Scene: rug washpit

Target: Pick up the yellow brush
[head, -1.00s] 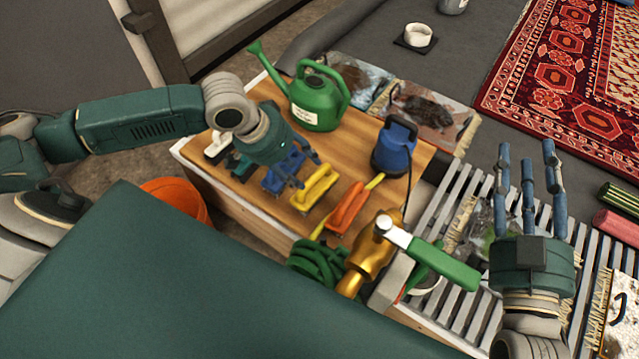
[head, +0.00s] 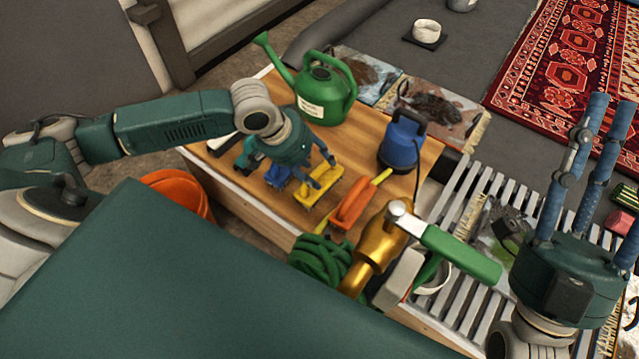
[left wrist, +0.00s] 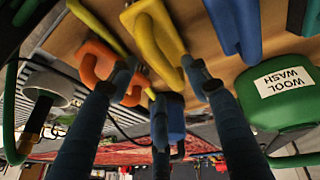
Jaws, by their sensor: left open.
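The yellow brush (head: 322,187) lies on the wooden table top, between a blue brush (head: 277,176) and an orange brush (head: 352,205). My left gripper (head: 318,172) is open and empty, with its fingers just above the yellow brush and partly covering it. In the left wrist view the yellow brush (left wrist: 158,38) shows its looped handle between the open fingers. Whether any finger touches it I cannot tell. My right gripper (head: 598,120) is at the right, fingers spread upward, open and empty.
A green watering can (head: 322,95) stands behind my left gripper, and a blue pump (head: 402,142) is to its right. A green hose (head: 320,258) and a gold sprayer (head: 375,250) crowd the front. An orange bucket (head: 178,192) stands left of the table.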

